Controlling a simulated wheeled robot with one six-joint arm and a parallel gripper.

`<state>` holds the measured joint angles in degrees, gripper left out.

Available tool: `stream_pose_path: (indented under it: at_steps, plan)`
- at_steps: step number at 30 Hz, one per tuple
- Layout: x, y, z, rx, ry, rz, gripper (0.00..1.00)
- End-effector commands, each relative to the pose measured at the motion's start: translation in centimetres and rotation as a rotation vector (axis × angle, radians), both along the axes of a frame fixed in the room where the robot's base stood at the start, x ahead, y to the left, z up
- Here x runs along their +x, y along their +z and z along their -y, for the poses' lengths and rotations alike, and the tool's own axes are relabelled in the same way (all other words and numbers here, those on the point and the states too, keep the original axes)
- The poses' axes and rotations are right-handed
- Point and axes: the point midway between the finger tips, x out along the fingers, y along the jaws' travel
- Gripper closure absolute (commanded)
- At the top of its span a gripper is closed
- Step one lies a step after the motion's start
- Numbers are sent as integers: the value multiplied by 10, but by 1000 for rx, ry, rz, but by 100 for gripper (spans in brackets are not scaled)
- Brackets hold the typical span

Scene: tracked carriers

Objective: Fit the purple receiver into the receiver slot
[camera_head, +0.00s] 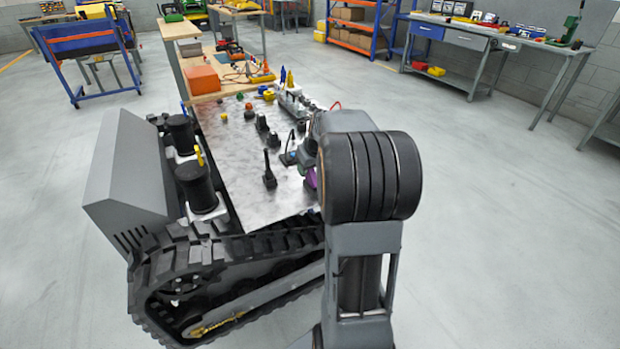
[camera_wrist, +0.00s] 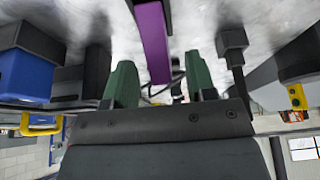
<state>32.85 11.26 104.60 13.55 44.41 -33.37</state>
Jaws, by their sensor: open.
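The purple receiver (camera_wrist: 152,38) shows as a long purple bar at the top middle of the wrist view. In the head view a small part of it (camera_head: 310,178) shows beside my arm, which hides the rest. My gripper (camera_wrist: 161,82) has two green fingers standing apart. The lower end of the purple bar shows between them in the picture, with gaps on both sides. I cannot tell how far it is in depth. I cannot make out the receiver slot in either view.
The metal deck (camera_head: 225,150) of a tracked carrier holds a black upright post (camera_head: 269,172), small coloured balls and several dark fixtures. Black cylinders (camera_head: 195,188) stand along its left side. A blue block (camera_wrist: 25,75) is at the left in the wrist view. Open floor lies to the right.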

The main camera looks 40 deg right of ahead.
Motion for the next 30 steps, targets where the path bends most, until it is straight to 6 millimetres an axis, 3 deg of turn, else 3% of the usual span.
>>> stream_pose_path:
  at_steps: [6,16,30]
  plan:
    - [8,-23,1,1,1,-1,49]
    - [10,-25,1,0,1,0,50]
    - [10,-25,1,0,1,0,95]
